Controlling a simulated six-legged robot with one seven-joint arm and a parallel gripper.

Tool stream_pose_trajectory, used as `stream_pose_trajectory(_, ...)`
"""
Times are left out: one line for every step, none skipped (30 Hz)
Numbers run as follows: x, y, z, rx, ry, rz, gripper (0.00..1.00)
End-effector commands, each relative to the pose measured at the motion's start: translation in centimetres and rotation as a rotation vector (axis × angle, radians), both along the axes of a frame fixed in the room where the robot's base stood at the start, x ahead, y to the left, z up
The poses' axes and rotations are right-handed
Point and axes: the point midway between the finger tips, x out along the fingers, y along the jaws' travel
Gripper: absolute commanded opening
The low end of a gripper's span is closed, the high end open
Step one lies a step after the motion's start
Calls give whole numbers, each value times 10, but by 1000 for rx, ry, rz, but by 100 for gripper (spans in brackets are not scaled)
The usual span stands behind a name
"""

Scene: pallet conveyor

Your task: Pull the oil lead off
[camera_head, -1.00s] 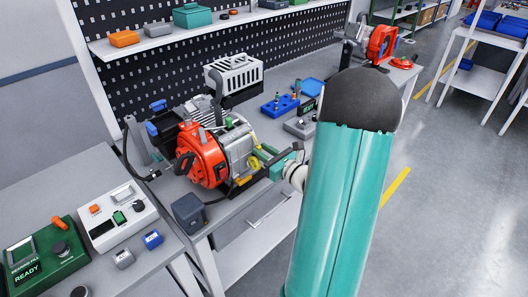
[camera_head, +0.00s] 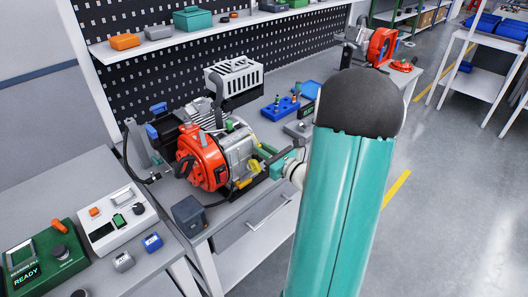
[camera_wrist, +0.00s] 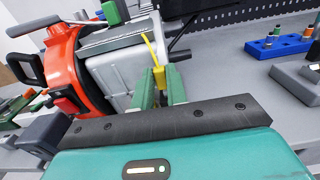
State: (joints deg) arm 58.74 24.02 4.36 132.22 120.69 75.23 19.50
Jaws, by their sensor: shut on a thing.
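The oil lead is a thin yellow line with a yellow end (camera_wrist: 160,76) on the near side of the engine in the wrist view. Its yellow shows small beside the engine in the head view (camera_head: 254,165). My gripper (camera_wrist: 161,84) has its two green fingers closed around the yellow end, at the grey casing. Whether the end is seated or apart from its port cannot be told. The orange and grey engine (camera_head: 203,163) stands on the bench. In the head view my gripper (camera_head: 268,160) reaches in from the right, its fingertips small and partly hidden.
A dark grey box (camera_head: 189,214) stands at the bench's front edge, left of my gripper. A blue block with pegs (camera_head: 280,108) lies behind on the grey bench. A green panel reading READY (camera_head: 45,262) and a white control box (camera_head: 118,218) are at left.

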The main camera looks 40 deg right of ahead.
Motion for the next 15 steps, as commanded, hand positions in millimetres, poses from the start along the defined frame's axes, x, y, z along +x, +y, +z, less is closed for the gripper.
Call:
stream_pose_trajectory(1, -1, 5, -5, -13, 1, 0)
stream_pose_trajectory(1, -1, 5, -5, -13, 1, 16)
stream_pose_trajectory(1, -1, 5, -5, -14, 2, 24)
stream_pose_trajectory(1, -1, 5, -5, -14, 2, 24)
stream_pose_trajectory(1, -1, 5, -5, -13, 1, 24)
stream_pose_trajectory(1, -1, 4, -5, -13, 1, 24)
stream_pose_trajectory(1, -1, 4, -4, -12, 1, 24)
stream_pose_trajectory(1, -1, 4, -4, -12, 1, 24)
stream_pose_trajectory(1, 0, 4, -4, -11, 1, 24)
stream_pose_trajectory(1, 0, 4, -4, -11, 1, 24)
stream_pose_trajectory(0, -1, 4, -4, -10, 1, 24)
stream_pose_trajectory(0, -1, 4, -4, -10, 1, 24)
stream_pose_trajectory(-1, -1, 3, -4, -10, 1, 24)
stream_pose_trajectory(-3, -1, 3, -3, -10, 0, 24)
stream_pose_trajectory(-6, -1, 3, -3, -9, -1, 24)
